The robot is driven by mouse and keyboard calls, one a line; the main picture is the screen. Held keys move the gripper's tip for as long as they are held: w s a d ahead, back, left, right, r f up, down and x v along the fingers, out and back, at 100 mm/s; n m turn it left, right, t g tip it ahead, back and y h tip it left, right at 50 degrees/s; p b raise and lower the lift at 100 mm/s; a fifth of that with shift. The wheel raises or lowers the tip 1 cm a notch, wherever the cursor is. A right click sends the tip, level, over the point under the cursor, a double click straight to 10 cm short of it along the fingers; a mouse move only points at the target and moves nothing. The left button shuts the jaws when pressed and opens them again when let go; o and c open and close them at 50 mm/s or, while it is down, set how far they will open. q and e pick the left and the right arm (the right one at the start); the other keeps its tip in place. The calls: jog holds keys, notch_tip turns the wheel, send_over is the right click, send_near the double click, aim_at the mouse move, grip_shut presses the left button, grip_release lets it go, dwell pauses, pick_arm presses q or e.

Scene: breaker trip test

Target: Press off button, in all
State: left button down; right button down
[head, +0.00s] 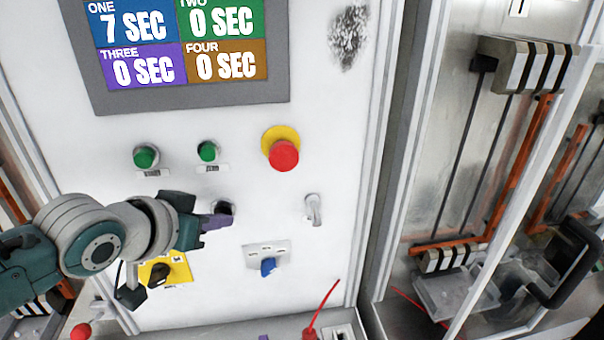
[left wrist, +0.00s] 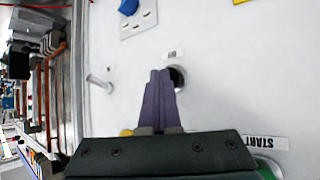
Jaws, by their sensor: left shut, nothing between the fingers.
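A dark round button (head: 226,208) sits on the white panel, below the green buttons; its label is too small to read. It also shows in the left wrist view (left wrist: 177,77), just right of my fingertips. My left gripper (head: 220,221) is shut and empty, its purple fingers pointing at the panel. The fingertips (left wrist: 161,74) overlap the dark button's edge in the picture; I cannot tell whether they touch it. My right gripper is not clearly seen.
Two green buttons (head: 146,156) and a red mushroom button (head: 284,155) stick out above. A silver key switch (head: 313,209), a blue knob (head: 268,266) and a yellow-plated black switch (head: 160,273) are nearby. The screen (head: 184,100) reads 7 SEC under ONE, 0 elsewhere.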

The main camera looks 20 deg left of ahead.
pick_arm(q)
jog(key=shift+s+d+p, duration=0.45)
jog(key=shift+s+p, duration=0.3)
jog(key=s+d+p, duration=0.1)
jog(key=s+p, duration=0.1)
jog(key=s, duration=0.1)
jog(key=s+d+p, duration=0.1)
jog(key=shift+s+d, duration=0.15)
jog(key=shift+d, duration=0.2)
